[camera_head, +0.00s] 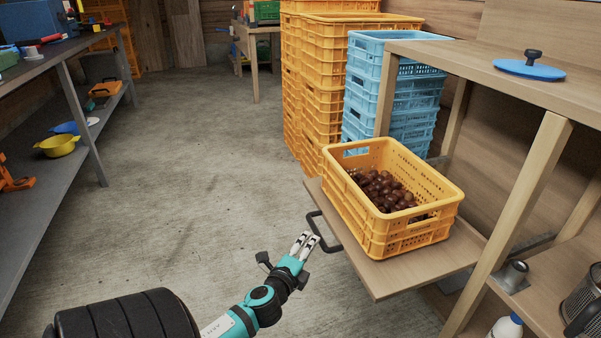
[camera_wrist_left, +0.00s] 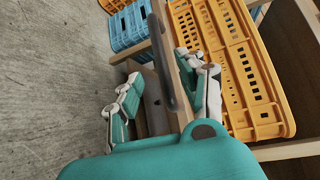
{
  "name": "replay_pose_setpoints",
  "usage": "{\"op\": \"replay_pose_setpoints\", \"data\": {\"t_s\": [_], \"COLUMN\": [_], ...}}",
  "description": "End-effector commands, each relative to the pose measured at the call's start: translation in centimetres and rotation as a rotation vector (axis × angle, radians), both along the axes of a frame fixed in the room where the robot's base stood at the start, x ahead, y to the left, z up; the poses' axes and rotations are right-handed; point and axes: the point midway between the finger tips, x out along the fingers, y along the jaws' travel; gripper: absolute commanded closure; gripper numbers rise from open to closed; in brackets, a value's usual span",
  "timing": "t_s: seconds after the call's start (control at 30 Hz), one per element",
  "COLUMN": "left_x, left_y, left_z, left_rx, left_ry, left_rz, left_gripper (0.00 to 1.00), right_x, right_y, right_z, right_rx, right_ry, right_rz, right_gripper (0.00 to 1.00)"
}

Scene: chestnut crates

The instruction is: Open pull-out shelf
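The wooden pull-out shelf (camera_head: 378,275) stands out from the bench frame at the right. Its dark bar handle (camera_head: 322,232) is on the front edge, facing left. My left gripper (camera_head: 305,240) is beside the handle, with its fingertips close to it. In the left wrist view, the fingers of my left gripper (camera_wrist_left: 160,72) are spread apart, and the handle (camera_wrist_left: 164,50) appears between them. I cannot tell whether they touch it. The shelf's front edge (camera_wrist_left: 155,105) lies behind. My right gripper is not in view.
A yellow crate (camera_head: 375,232) of chestnuts sits on the shelf. Yellow crates (camera_head: 325,70) and blue crates (camera_head: 405,100) are stacked behind. A bench top (camera_head: 470,57) with a blue lid (camera_head: 530,69) is above. The floor left of the shelf is clear.

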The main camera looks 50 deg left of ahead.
Motion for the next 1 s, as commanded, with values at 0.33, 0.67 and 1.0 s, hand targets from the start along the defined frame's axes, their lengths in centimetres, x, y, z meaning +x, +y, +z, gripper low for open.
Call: {"op": "replay_pose_setpoints", "data": {"t_s": [0.33, 0.67, 1.0], "left_x": [-4.1, -4.2, -4.0], "left_y": [-1.7, -1.8, -2.3], "left_z": [0.6, 0.7, 0.8], "left_rx": [-0.001, 0.0, -0.012], "left_ry": [0.001, 0.0, -0.007], "left_rz": [0.0, 0.0, -0.012], "left_gripper": [0.6, 0.6, 0.6], "right_x": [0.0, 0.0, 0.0], "right_y": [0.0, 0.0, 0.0], "right_z": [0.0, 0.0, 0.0], "right_rx": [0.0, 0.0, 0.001], "right_ry": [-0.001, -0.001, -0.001], "right_rz": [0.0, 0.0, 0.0], "right_gripper": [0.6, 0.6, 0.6]}}
